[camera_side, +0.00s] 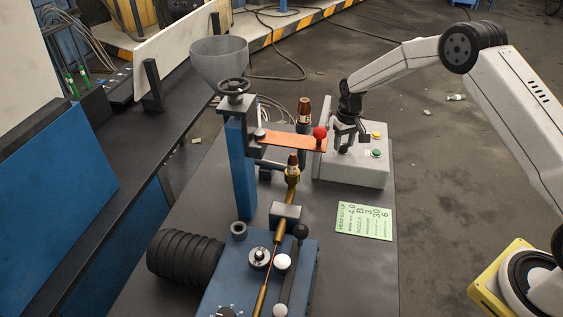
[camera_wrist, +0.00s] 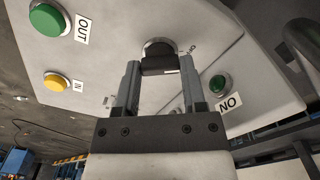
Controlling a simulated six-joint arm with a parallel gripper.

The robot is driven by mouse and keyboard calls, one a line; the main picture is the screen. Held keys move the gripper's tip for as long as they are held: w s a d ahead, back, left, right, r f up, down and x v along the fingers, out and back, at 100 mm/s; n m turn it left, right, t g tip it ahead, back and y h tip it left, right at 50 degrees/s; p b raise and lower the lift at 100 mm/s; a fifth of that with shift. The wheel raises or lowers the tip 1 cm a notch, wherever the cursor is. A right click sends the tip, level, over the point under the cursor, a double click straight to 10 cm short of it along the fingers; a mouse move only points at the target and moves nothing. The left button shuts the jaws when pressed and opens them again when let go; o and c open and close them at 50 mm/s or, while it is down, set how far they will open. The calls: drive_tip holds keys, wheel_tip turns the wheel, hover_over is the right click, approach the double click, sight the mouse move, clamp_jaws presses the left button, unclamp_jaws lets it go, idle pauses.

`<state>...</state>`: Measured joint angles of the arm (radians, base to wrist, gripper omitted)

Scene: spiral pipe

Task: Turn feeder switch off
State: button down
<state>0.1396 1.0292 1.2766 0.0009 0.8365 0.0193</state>
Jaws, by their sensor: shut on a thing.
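A light grey control box (camera_side: 352,176) stands on the dark bench under my gripper (camera_side: 347,143). In the wrist view the black switch knob (camera_wrist: 160,60) sits on the box face in a round metal collar. My gripper (camera_wrist: 160,72) has its two fingers on either side of the knob, shut on it. Small marks beside the knob are too small to read. In the side view the knob is mostly hidden by the gripper.
A green button (camera_wrist: 46,19) labelled OUT, a yellow button (camera_wrist: 57,82) and a small green ON lamp or button (camera_wrist: 218,84) surround the switch. The red ball (camera_side: 320,132) on the orange lever (camera_side: 290,141) is close left. A green note (camera_side: 364,221) lies in front.

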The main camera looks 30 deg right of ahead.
sight(344, 144)
drive_tip(key=shift+w, duration=0.1)
drive_tip(key=shift+c, duration=0.8)
unclamp_jaws()
drive_tip(key=shift+r, duration=3.95)
